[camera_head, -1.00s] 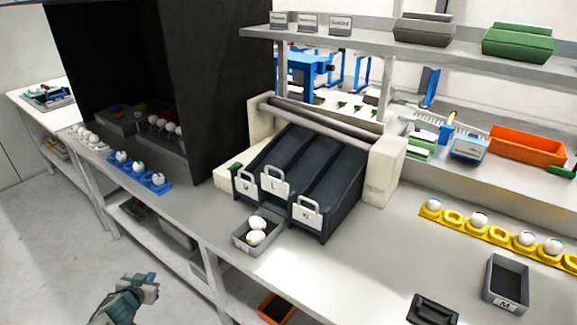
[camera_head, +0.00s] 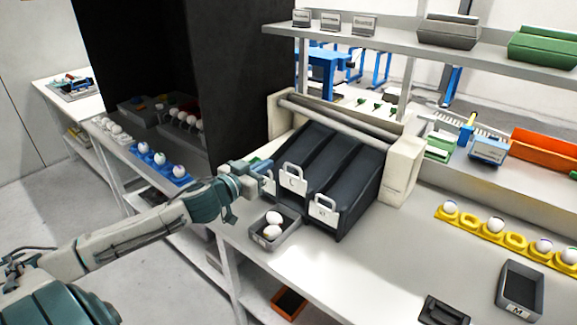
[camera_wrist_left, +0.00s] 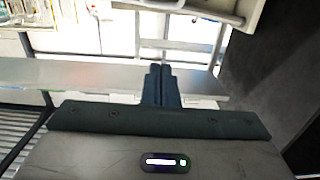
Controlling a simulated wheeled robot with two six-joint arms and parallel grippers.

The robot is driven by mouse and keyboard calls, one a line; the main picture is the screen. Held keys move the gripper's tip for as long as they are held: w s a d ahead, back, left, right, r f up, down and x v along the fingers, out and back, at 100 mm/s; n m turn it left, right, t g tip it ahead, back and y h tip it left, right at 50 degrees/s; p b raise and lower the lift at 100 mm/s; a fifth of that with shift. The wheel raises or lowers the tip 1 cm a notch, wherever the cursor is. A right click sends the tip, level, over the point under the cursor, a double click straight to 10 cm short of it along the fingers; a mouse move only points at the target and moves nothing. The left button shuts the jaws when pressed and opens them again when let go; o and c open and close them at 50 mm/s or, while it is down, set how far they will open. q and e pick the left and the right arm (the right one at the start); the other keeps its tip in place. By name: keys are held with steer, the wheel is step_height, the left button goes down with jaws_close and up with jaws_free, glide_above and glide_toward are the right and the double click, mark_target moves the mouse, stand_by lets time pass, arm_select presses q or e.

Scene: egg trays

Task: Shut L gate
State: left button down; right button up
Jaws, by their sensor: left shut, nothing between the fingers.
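The L gate (camera_head: 292,181) is a white plate with a loop handle at the front of the middle dark chute. It stands higher than the right gate (camera_head: 324,212), whose label is too small to read surely. The left gate (camera_head: 268,183) is partly hidden behind my left gripper (camera_head: 262,168). That gripper is shut and empty, just left of the L gate's handle, with a small gap showing in the head view. The left wrist view shows its closed fingers (camera_wrist_left: 162,85), but no gate. My right gripper is not in view.
A grey tray (camera_head: 289,238) with two white eggs stands below the chutes. A roller (camera_head: 335,117) spans the cream side posts behind. An empty grey tray (camera_head: 537,306), a black object (camera_head: 443,311) and a yellow egg strip (camera_head: 472,228) lie right. The table's middle is clear.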

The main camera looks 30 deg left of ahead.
arm_select(q)
steer(key=p, duration=0.3)
glide_above(292, 180)
steer(key=s, duration=0.3)
steer(key=shift+w+a+f, duration=0.1)
steer(key=shift+f, duration=1)
steer(key=shift+w+f, duration=0.1)
steer(key=shift+f, duration=0.95)
steer(key=shift+f+b, duration=0.1)
steer(key=shift+b, duration=0.2)
step_height(292, 180, down, 7)
steer(key=b, duration=0.5)
steer(key=shift+s, duration=0.1)
